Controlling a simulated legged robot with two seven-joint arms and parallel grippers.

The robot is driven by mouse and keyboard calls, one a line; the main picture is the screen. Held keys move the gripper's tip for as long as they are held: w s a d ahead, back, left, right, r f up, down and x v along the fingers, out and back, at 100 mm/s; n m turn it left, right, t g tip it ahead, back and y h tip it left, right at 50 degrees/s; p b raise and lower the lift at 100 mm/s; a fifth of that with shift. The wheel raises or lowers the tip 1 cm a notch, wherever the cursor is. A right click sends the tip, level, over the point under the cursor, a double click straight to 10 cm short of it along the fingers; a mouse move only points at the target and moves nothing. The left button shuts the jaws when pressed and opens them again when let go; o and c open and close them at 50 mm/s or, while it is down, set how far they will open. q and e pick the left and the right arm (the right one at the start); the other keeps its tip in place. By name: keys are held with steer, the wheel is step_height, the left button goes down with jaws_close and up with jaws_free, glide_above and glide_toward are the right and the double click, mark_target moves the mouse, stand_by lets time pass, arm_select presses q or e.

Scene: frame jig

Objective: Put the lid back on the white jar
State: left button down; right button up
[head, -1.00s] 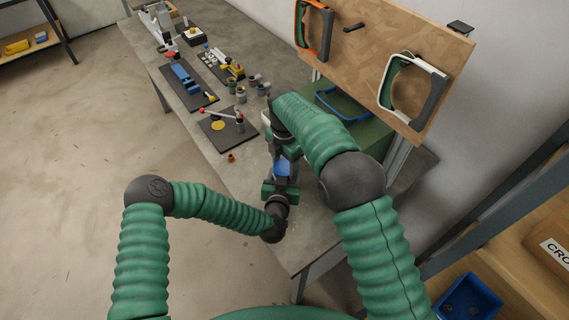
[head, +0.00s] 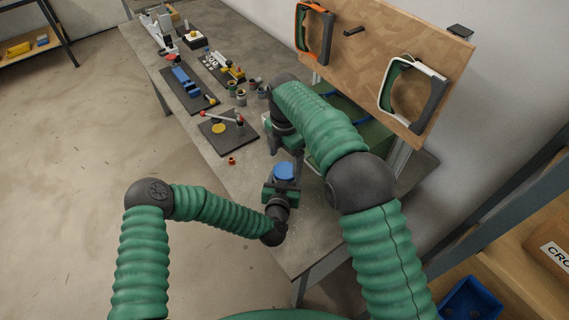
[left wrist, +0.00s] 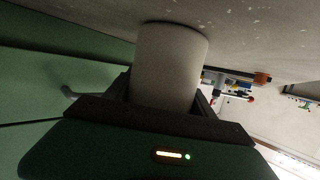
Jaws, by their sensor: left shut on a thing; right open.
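The white jar (left wrist: 168,70) stands between the fingers of my left gripper (left wrist: 165,105) in the left wrist view, with its far end at the grey table top. In the head view my left gripper (head: 281,188) is shut on it, and the jar body is mostly hidden. The blue lid (head: 285,171) lies on top of the jar, above the left gripper. I cannot tell whether it is fully seated. My right gripper (head: 287,148) is open and empty, just beyond the lid and apart from it.
A green bin (head: 352,146) stands right of the right arm, below a wooden board (head: 385,55) with hanging frames. A black plate with a red-tipped lever (head: 222,132) and a small orange piece (head: 231,161) lie to the left. The table's front left edge is close.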

mark_target(285, 170)
steer(key=shift+r, duration=0.15)
steer(key=shift+c, duration=0.4)
steer(key=shift+a+r+n, duration=0.1)
steer(key=shift+r+n, duration=0.15)
steer(key=shift+n, duration=0.25)
step_height(285, 170, up, 3)
steer(key=n, duration=0.2)
steer(key=shift+n, duration=0.3)
steer(key=shift+f, duration=0.1)
step_height(285, 170, down, 8)
